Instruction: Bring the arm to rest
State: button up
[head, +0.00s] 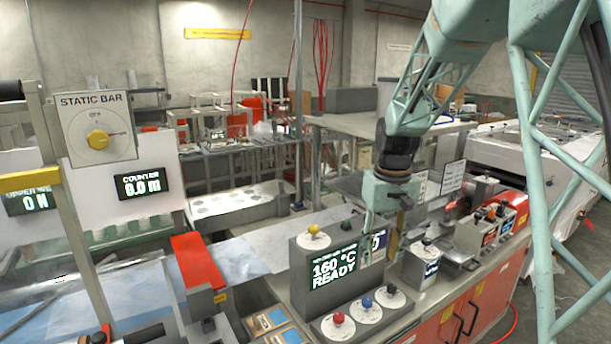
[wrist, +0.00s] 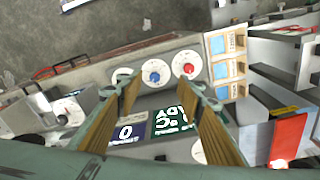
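My gripper (head: 388,228) hangs from my pale green arm (head: 415,85), pointing down over the machine bench, just right of the grey box with the "160 °C READY" screen (head: 333,268). In the wrist view my gripper (wrist: 163,90) shows two brown-padded fingers spread wide apart. Nothing is held between them. Through the gap I see a green-lit screen (wrist: 173,121), a dark screen reading 0 (wrist: 127,132), a blue knob (wrist: 155,77) and a red knob (wrist: 188,68). In the head view the fingertips are partly hard to make out against the bench.
A yellow knob (head: 313,236) tops the screen box, with red (head: 338,318), blue (head: 367,303) and black knobs in front. A small grey box (head: 424,262) with a black knob stands right of the gripper. A red guard (head: 198,262) and the static bar panel (head: 97,130) are left.

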jog(key=s+r+t+b, duration=0.1)
jog(key=s+r, duration=0.3)
jog(key=s, duration=0.3)
jog(key=s+r+b, duration=0.1)
jog(key=s+r, duration=0.3)
jog(key=s, duration=0.3)
jog(key=s+r+t+b, duration=0.1)
jog(key=s+r+b, duration=0.1)
jog(key=s+r, duration=0.35)
jog(key=s+f+b, duration=0.2)
jog(key=s, duration=1.1)
jog(key=s+f+m+t+b, duration=0.1)
jog(key=s+f, duration=0.1)
jog(key=s, duration=1.2)
jog(key=shift+m+b, duration=0.3)
jog(key=shift+b, duration=0.1)
